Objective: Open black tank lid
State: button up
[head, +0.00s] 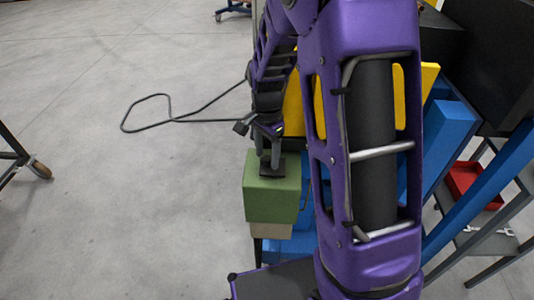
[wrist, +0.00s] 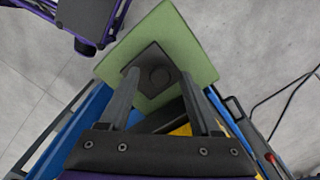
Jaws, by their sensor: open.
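A green block-shaped tank (head: 258,205) stands below my gripper in the head view, and its flat green top (wrist: 185,50) also shows in the wrist view. My gripper (head: 269,158) points down over the lid.
Blue frame parts (head: 455,130) and a yellow panel (head: 293,105) stand close to my arm. A red bin (head: 472,185) sits on a shelf at right. A black cable (head: 165,112) lies on the floor. The grey floor at left is open.

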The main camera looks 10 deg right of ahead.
grip_shut()
dwell(1.4)
